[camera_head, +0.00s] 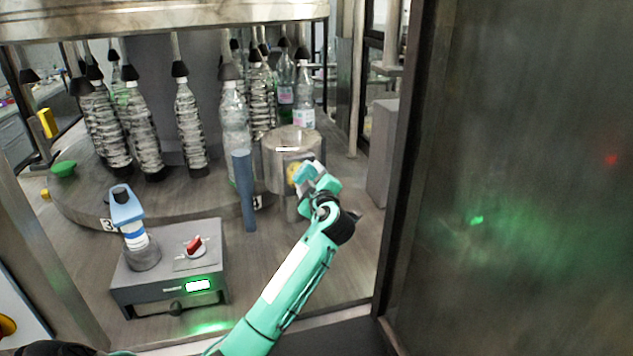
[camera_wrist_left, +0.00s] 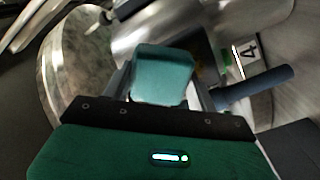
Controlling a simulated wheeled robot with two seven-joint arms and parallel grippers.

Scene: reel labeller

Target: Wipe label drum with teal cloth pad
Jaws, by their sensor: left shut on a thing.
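The label drum (camera_head: 292,146) is a shiny metal cylinder at the edge of the round bottle table, with a yellow patch low on its side. My left gripper (camera_head: 314,180) is in front of the drum's lower right side. It is shut on the teal cloth pad (camera_wrist_left: 164,76), a small block between the fingers in the left wrist view. The drum's metal side (camera_wrist_left: 212,35) lies behind the pad there. Whether the pad touches the drum I cannot tell. The gripper hides part of the drum's lower side. My right gripper is not in view.
Several clear bottles (camera_head: 190,125) stand on the round table (camera_head: 180,203) behind. A blue post (camera_head: 244,190) stands left of the drum. A grey control box (camera_head: 170,275) with a red knob and a blue-headed device are at front left. A dark panel (camera_head: 520,180) bounds the right.

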